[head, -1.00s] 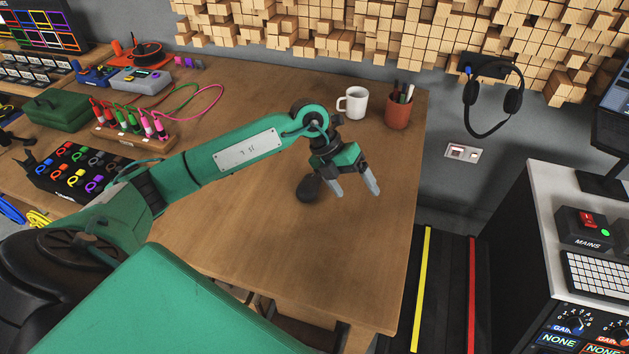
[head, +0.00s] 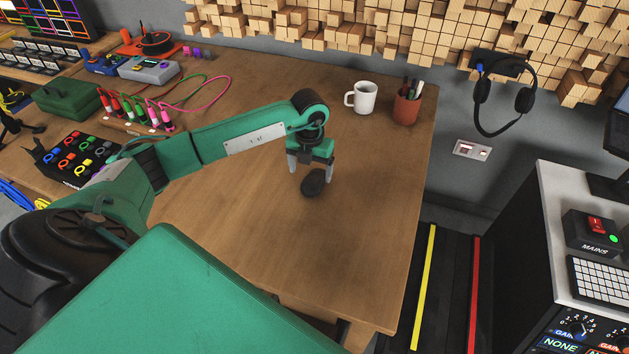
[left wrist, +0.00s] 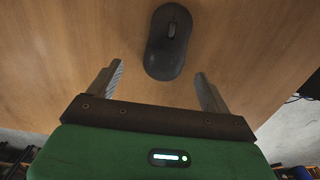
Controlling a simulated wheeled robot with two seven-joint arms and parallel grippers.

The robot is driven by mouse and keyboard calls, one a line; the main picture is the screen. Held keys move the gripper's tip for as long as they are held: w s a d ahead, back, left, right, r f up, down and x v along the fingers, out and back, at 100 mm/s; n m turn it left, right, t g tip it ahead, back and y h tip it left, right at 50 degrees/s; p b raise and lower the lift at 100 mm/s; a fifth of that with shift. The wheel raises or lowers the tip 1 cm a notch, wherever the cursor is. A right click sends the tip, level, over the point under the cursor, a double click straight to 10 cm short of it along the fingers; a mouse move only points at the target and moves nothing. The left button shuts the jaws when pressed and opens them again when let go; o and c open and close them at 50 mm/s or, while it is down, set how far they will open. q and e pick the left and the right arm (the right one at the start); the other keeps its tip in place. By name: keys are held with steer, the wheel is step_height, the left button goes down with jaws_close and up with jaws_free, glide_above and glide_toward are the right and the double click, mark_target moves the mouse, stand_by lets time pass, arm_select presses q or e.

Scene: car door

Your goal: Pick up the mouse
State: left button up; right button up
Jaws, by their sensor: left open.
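The dark grey mouse (head: 314,184) lies on the wooden table, just below my left gripper in the head view. My left gripper (head: 311,176) is open and points down, with one finger on each side of the mouse in that view. In the left wrist view the mouse (left wrist: 169,42) lies flat beyond the two spread fingertips of the gripper (left wrist: 159,70), roughly centred between them. Nothing is held. Whether the fingers touch the table cannot be told. My right gripper is not in view.
The wooden table (head: 260,250) is clear around the mouse. A white mug (head: 365,97) and a red pen cup (head: 406,107) stand behind it near the far right. Coloured cables and a black tray of clips (head: 78,160) are at the left.

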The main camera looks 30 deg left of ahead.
mark_target(312, 181)
arm_select(q)
steer(key=shift+d+f, duration=0.15)
steer(key=shift+f, duration=0.45)
steer(key=f+p, duration=0.1)
steer(key=f, duration=0.3)
steer(key=shift+d, duration=0.2)
steer(key=c, duration=1.1)
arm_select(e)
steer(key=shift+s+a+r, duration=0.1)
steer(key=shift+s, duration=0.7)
